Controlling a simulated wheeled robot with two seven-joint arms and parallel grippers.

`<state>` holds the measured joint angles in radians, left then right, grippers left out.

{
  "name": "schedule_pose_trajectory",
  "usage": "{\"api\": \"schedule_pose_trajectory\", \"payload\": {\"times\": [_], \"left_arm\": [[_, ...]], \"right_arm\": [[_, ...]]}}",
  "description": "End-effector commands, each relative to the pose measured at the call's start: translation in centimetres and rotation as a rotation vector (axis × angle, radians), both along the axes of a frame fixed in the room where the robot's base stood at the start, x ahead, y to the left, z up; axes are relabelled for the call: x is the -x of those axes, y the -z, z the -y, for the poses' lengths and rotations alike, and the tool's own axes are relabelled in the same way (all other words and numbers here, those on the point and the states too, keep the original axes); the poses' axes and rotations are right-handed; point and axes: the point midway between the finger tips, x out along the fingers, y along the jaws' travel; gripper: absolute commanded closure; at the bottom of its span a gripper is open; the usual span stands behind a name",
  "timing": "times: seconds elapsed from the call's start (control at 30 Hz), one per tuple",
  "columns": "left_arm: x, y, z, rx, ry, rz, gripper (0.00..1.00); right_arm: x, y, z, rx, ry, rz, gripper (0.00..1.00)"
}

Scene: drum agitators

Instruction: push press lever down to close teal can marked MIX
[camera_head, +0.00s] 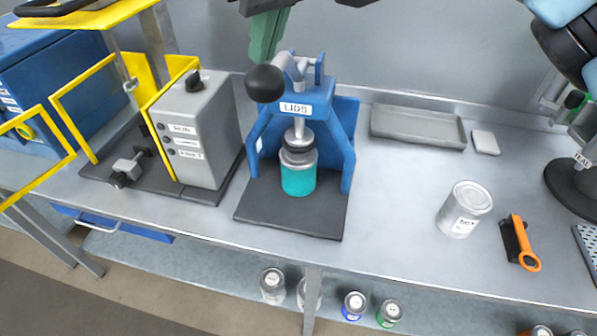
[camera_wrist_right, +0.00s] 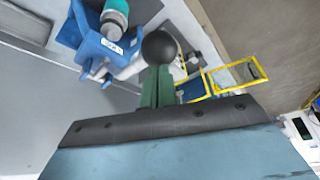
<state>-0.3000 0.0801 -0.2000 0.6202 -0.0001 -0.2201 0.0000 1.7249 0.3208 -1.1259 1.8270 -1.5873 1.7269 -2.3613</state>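The blue press (camera_head: 345,135) labelled LIDS stands on a dark base plate. Its lever ends in a black ball knob (camera_head: 265,83), raised at the upper left of the press. A teal can (camera_head: 298,181) stands upright under the plunger; no MIX marking is readable on it. My right gripper (camera_head: 262,62) has its green fingers together and empty, pointing down just above the knob. In the right wrist view the knob (camera_wrist_right: 159,47) shows just beyond the fingertips; I cannot tell whether they touch. The teal can is partly cut off there (camera_wrist_right: 117,6). My left gripper is out of view.
A grey control box (camera_head: 203,135) and yellow frame (camera_head: 75,125) stand left of the press. To the right are a silver can (camera_head: 465,208), a grey tray (camera_head: 417,128) and an orange-handled tool (camera_head: 524,245). Several cans sit on the lower shelf.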

Motion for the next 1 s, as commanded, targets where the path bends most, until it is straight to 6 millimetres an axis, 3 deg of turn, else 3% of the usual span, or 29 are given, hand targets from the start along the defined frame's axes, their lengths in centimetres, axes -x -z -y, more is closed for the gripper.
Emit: {"api": "schedule_pose_trajectory", "payload": {"times": [0.53, 1.0], "left_arm": [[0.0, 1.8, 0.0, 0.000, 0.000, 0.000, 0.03], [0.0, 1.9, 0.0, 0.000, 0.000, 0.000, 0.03]], "right_arm": [[0.5, 2.0, -0.2, 0.002, -0.001, 0.000, 1.00], [0.6, 2.2, -0.2, 0.001, 0.000, -0.001, 1.00]]}}
